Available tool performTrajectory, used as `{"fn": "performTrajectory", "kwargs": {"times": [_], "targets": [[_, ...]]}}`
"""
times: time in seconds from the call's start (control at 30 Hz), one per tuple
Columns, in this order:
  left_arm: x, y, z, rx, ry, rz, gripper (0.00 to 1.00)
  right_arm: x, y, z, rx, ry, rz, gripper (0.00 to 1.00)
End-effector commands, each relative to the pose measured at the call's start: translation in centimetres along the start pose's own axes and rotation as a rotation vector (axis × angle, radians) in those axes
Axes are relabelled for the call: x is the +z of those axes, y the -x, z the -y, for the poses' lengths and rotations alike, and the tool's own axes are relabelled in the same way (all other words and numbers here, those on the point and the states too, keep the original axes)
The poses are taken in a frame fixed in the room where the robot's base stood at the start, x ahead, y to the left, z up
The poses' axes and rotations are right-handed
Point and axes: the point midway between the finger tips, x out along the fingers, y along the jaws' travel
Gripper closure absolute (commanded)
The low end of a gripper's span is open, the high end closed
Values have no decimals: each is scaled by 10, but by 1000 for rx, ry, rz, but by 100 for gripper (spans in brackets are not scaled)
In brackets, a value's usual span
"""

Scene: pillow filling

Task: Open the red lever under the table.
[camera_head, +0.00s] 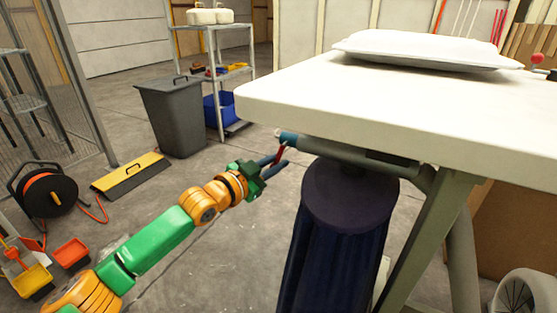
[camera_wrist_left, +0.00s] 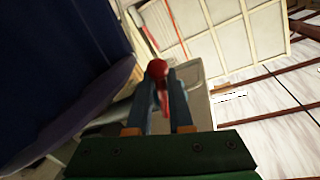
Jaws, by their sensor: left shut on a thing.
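The red lever (camera_head: 280,153) hangs from the pipe fitting (camera_head: 290,138) under the near left corner of the white table (camera_head: 420,105). My left gripper (camera_head: 277,162) reaches in from the left, below the table edge, and its fingers are closed around the lever. In the left wrist view the lever (camera_wrist_left: 160,85) stands between the two dark fingers (camera_wrist_left: 163,98), its red rounded end showing at the fingertips. Part of the lever is hidden by the fingers. My right gripper is not in view.
A dark blue bag (camera_head: 338,235) hangs under the table, close to the right of my left gripper. A white pillow (camera_head: 425,47) lies on the table. A grey bin (camera_head: 175,115) and a metal shelf (camera_head: 217,75) stand behind. Open floor lies left of the table.

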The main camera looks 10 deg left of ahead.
Motion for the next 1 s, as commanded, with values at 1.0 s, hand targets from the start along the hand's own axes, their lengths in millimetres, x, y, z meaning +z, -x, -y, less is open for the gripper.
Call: {"fn": "performTrajectory", "kwargs": {"times": [1.0], "targets": [[4, 1, 4, 7, -144, 40, 100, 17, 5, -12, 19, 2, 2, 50]]}}
